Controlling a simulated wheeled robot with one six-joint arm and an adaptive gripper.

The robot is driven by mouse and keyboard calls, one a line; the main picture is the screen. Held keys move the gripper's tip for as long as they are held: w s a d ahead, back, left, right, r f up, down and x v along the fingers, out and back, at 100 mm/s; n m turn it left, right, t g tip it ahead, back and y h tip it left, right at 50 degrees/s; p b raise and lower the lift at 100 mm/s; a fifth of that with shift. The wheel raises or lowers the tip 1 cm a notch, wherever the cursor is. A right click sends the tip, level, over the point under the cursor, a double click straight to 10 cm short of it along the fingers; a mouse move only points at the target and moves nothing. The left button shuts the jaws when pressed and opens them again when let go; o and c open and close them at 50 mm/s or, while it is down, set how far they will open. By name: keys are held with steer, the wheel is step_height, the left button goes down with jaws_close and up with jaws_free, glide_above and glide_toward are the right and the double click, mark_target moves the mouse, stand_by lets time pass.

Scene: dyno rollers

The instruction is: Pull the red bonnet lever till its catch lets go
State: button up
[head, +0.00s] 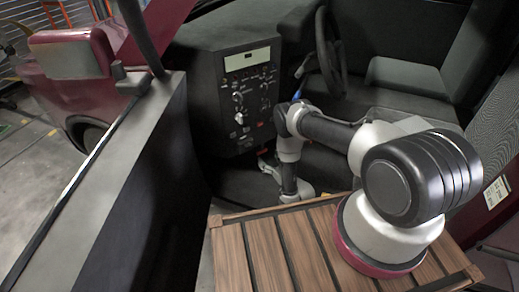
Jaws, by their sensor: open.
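A small red piece, which looks like the bonnet lever (262,151), shows below the control panel in the dark footwell. My arm reaches down into the footwell in front of the panel. My gripper (267,164) is open at the low end of the arm, close to the red piece and just below it. It is small and dark here, so I cannot tell whether its fingers touch the lever or stand around it. The lever's catch cannot be made out.
The control panel (249,95) with knobs and a pale display stands above the footwell. A steering wheel (329,52) and dark seat (408,80) are behind my arm. The grey door edge (110,165) runs along the left. A slatted wooden platform (268,252) lies in front.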

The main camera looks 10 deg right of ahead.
mark_target(263, 151)
steer(key=x, duration=0.6)
steer(key=shift+w+a, duration=0.1)
steer(key=shift+w, duration=0.15)
steer(key=shift+c, duration=0.4)
